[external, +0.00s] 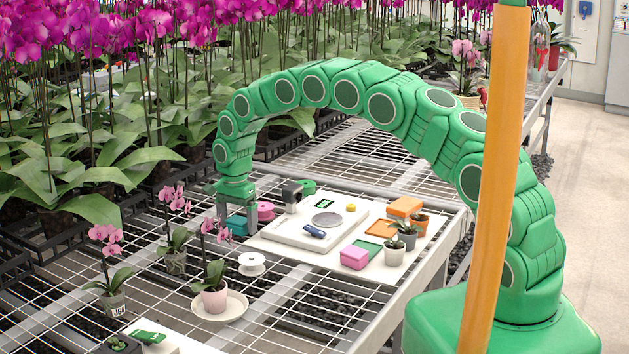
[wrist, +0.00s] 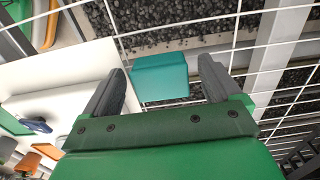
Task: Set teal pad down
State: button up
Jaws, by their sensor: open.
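In the wrist view the teal pad (wrist: 160,78) shows between my two dark fingers, over the wire mesh, just past the board's edge. My gripper (wrist: 162,68) is open, with a finger on each side of the pad and visible gaps beside it. In the external view my gripper (external: 235,217) points down at the pad and partly hides it. I cannot tell what the pad's underside rests on.
A scale (external: 300,230) on the board carries a blue item (external: 314,231). A pink block (external: 354,257), orange block (external: 404,206) and small pots stand to the right.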

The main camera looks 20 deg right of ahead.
aim_at(237, 220)
notch_tip(237, 220, up, 12)
dwell(0.6)
jog(key=shift+o, duration=0.2)
